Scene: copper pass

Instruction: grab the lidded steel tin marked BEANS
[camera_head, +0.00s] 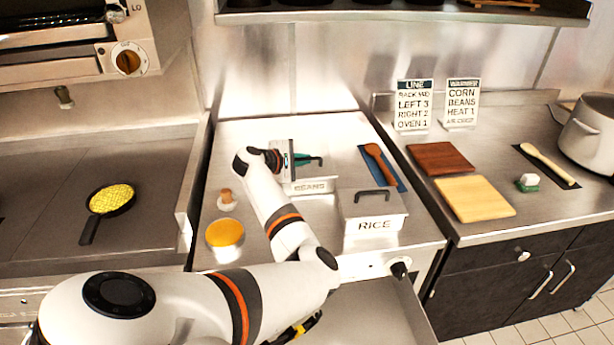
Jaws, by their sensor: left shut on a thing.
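The steel tin marked BEANS (311,186) stands on the steel counter toward the back, its label facing me. My left arm reaches over the counter to it, and my left gripper (302,160) is at the top of the tin, shut on it. The gripper and wrist hide much of the lid, so I cannot see exactly where the fingers grip. A second lidded steel tin, marked RICE (375,225), stands nearer and to the right, with a dark handle on its lid. My right gripper is not in view.
Cutting boards (474,198) lie on the right counter. A pan (107,202) is at left.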

